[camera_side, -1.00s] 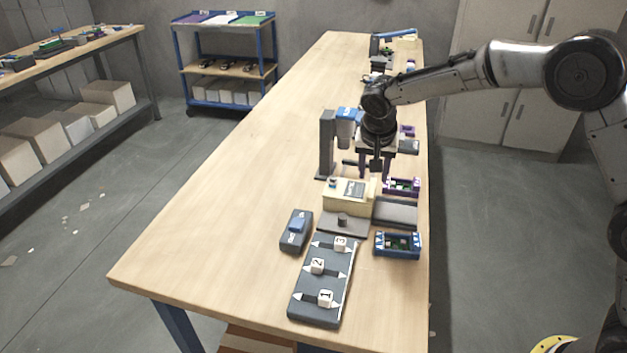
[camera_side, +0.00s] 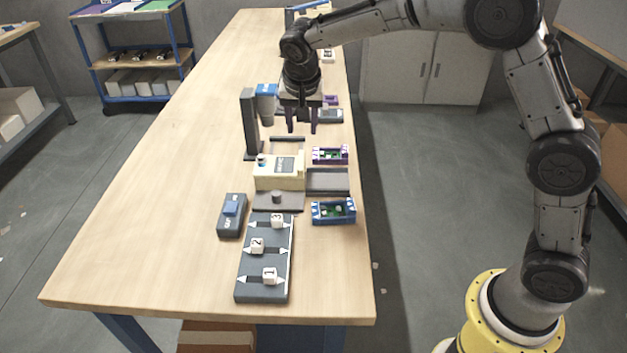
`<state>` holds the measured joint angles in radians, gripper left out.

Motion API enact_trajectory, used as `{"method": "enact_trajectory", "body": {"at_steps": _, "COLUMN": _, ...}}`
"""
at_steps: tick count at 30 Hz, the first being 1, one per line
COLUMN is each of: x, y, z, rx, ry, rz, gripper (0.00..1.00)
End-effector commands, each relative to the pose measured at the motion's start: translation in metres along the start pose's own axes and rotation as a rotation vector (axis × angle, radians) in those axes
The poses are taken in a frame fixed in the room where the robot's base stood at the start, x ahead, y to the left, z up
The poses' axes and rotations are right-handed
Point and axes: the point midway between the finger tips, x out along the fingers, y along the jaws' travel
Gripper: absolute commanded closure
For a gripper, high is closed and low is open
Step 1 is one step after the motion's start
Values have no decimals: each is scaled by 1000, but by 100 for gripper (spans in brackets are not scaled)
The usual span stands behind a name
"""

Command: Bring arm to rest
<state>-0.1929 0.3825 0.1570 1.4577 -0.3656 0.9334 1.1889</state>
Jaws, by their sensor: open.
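My gripper (camera_side: 301,128) hangs from my arm above the far part of the wooden table (camera_side: 160,230). Its two purple fingers point down and stand apart, with nothing seen between them. It is behind the beige box (camera_side: 278,172) and just right of a dark upright post with a blue head (camera_side: 266,92). The fingers appear to be above the table, though the exact height is hard to tell.
A dark slider panel (camera_side: 265,285) with white blocks numbered 1, 2 and 3 lies in front. A dark switch box with a blue rocker (camera_side: 231,212) is beside it. A blue tray (camera_side: 333,211) and a purple tray (camera_side: 330,155) sit on the right. The table's left side is clear.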

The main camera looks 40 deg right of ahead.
Motion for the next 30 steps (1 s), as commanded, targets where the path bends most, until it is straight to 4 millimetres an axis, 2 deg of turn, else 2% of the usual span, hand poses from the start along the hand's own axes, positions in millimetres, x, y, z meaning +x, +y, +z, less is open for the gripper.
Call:
{"method": "enact_trajectory", "body": {"at_steps": 1, "x": -21, "y": 6, "z": -11, "rx": 22, "ry": 24, "rz": -29, "gripper": 53}}
{"method": "enact_trajectory", "body": {"at_steps": 3, "x": -49, "y": 21, "z": -19, "rx": 53, "ry": 45, "rz": -60, "gripper": 53}}
{"method": "enact_trajectory", "body": {"at_steps": 6, "x": -89, "y": 50, "z": -22, "rx": 90, "ry": 67, "rz": -104, "gripper": 53}}
{"method": "enact_trajectory", "body": {"at_steps": 11, "x": -138, "y": 103, "z": -8, "rx": 73, "ry": 85, "rz": -163, "gripper": 53}}
{"method": "enact_trajectory", "body": {"at_steps": 15, "x": -167, "y": 150, "z": 18, "rx": 10, "ry": 100, "rz": -207, "gripper": 53}}
{"method": "enact_trajectory", "body": {"at_steps": 18, "x": -180, "y": 183, "z": 42, "rx": -57, "ry": 110, "rz": -235, "gripper": 53}}
{"method": "enact_trajectory", "body": {"at_steps": 22, "x": -185, "y": 221, "z": 80, "rx": -167, "ry": 123, "rz": -267, "gripper": 53}}
{"method": "enact_trajectory", "body": {"at_steps": 26, "x": -178, "y": 250, "z": 118, "rx": -300, "ry": 129, "rz": -291, "gripper": 53}}
{"method": "enact_trajectory", "body": {"at_steps": 30, "x": -160, "y": 272, "z": 158, "rx": -472, "ry": 116, "rz": -304, "gripper": 53}}
